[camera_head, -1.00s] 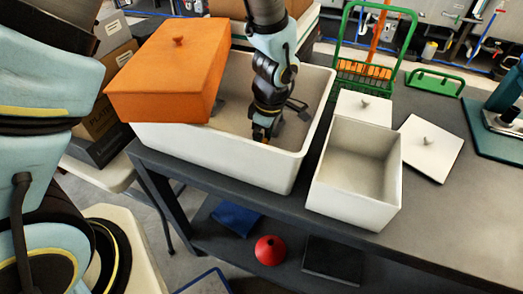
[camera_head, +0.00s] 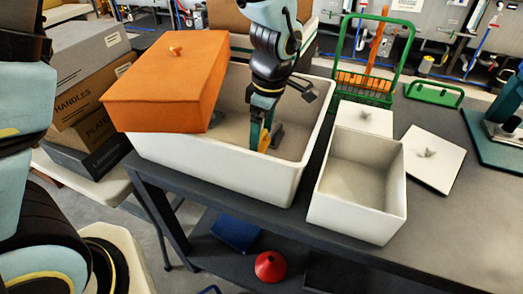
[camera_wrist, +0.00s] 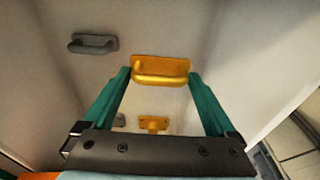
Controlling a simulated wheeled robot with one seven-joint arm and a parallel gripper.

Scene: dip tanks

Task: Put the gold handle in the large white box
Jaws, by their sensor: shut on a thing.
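The large white box (camera_head: 210,163) stands on the grey table, its left part covered by an orange lid-like box (camera_head: 165,85). My gripper (camera_head: 263,146) reaches down into its open right part. In the wrist view, a gold handle (camera_wrist: 160,72) spans the gap between the green fingertips of my gripper (camera_wrist: 159,76), which is shut on it. The box's pale inner walls surround it; whether the handle touches the floor I cannot tell. A second gold piece (camera_wrist: 152,124) shows lower between the fingers. A grey handle (camera_wrist: 93,43) lies inside to the left.
A smaller open white box (camera_head: 350,210) stands right of the large one, with a white lid (camera_head: 433,158) beside it. A green rack (camera_head: 365,85) stands behind. Cardboard boxes (camera_head: 85,85) are stacked at left. A red funnel (camera_head: 270,266) is on the lower shelf.

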